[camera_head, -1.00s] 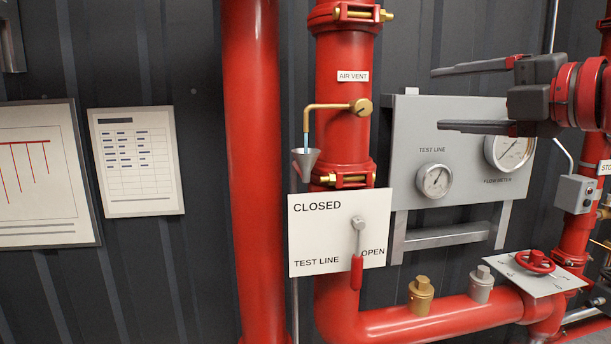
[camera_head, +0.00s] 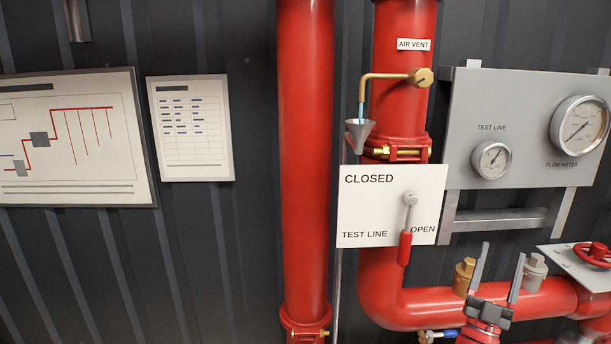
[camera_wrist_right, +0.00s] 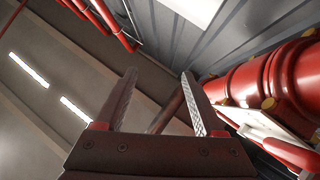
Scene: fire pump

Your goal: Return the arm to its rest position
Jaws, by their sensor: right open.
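My right gripper (camera_head: 499,268) is at the lower right of the head view, pointing up, with its two fingers apart and nothing between them. It stands in front of the horizontal red pipe, below and to the right of the test line plate. In the right wrist view the two fingers (camera_wrist_right: 160,88) are spread and empty, with the ceiling behind them. The white test line plate (camera_head: 362,213) carries a lever with a red handle (camera_head: 405,248), which hangs down near the word OPEN. My left gripper is not in view.
A grey gauge panel (camera_head: 530,100) is at the right, with a red handwheel (camera_head: 594,252) below it. Brass and grey fittings stand on the horizontal pipe (camera_head: 420,305) near the gripper. A vertical red pipe (camera_head: 305,150) rises in the middle. Two posters hang at the left.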

